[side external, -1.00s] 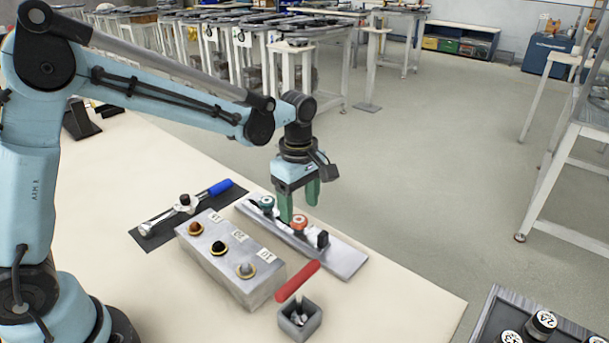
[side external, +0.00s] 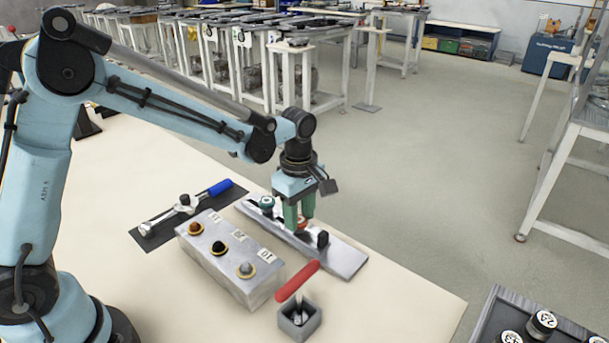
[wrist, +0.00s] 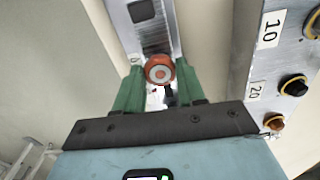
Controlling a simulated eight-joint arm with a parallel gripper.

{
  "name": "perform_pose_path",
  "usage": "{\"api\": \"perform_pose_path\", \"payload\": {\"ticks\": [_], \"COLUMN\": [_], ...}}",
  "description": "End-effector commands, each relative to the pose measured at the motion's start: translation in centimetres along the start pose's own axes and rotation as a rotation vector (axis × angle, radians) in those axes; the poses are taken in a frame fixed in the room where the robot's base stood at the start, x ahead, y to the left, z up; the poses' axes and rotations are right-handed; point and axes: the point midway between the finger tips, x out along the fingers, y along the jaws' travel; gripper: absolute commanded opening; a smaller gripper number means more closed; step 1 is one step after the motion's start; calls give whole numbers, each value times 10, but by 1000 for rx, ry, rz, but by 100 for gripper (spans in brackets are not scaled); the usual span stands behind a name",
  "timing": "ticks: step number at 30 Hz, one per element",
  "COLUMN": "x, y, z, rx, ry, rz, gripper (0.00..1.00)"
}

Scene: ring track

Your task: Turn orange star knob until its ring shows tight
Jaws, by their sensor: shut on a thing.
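The orange star knob (wrist: 159,69) stands on a long grey metal plate (side external: 347,262). In the side view the fingers hide most of the knob. A black lever or pointer sits just beside the knob in the wrist view (wrist: 170,97).
A green knob (side external: 266,203) and a black block (side external: 322,240) flank it on the plate.

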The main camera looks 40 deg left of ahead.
Motion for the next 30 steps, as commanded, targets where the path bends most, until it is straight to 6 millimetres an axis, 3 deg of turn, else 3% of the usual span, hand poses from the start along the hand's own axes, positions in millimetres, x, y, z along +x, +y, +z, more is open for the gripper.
{"api": "perform_pose_path", "payload": {"ticks": [14,30], "x": [0,-1], "y": [0,-1], "z": [0,0], "rx": [139,631], "ry": [0,0], "rz": [-2,-2], "gripper": [8,9]}}
